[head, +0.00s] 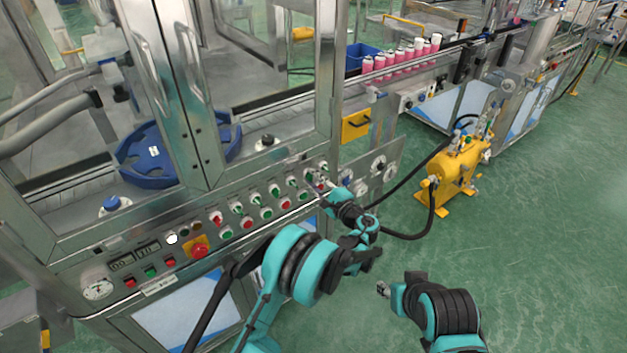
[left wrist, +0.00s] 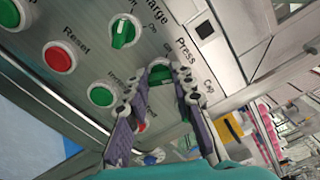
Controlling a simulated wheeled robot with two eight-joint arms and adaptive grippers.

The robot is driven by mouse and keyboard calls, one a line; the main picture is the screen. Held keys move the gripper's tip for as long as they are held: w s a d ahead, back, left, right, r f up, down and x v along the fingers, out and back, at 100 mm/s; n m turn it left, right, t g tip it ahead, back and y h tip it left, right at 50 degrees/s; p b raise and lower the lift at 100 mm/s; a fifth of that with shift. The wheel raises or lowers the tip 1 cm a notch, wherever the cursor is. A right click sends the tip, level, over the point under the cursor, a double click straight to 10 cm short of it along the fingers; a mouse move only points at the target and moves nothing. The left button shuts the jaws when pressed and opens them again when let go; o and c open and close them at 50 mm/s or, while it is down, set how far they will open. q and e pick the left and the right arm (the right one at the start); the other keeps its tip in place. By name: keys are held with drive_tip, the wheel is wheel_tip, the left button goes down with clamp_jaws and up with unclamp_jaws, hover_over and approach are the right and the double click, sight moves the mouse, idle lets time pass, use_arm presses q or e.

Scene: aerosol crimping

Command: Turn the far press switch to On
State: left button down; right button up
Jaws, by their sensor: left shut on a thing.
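The press switch is a green rotary knob on a pale round base (left wrist: 160,72), under the label "Press" in the left wrist view. It is at the far right end of the machine's control panel (head: 75,262). My left gripper (head: 318,186) is at that end of the panel in the head view. In the left wrist view its two fingers (left wrist: 157,82) are closed about the knob, one on each side. The fingers partly cover the knob, and I cannot tell which way it points. My right gripper (head: 383,289) shows only in small part, away from the panel.
A green switch (left wrist: 124,32), a red button (left wrist: 59,57) and a green button (left wrist: 101,94) sit close beside the press switch. A yellow tank (head: 458,168) with black hoses stands on the floor to the right. Pink cans (head: 390,64) line the conveyor behind.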

use_arm(q)
drive_tip(key=shift+m, duration=0.6)
drive_tip(key=c, duration=1.3)
unclamp_jaws()
wheel_tip(320, 180, up, 10)
drive_tip(key=shift+f, duration=0.1)
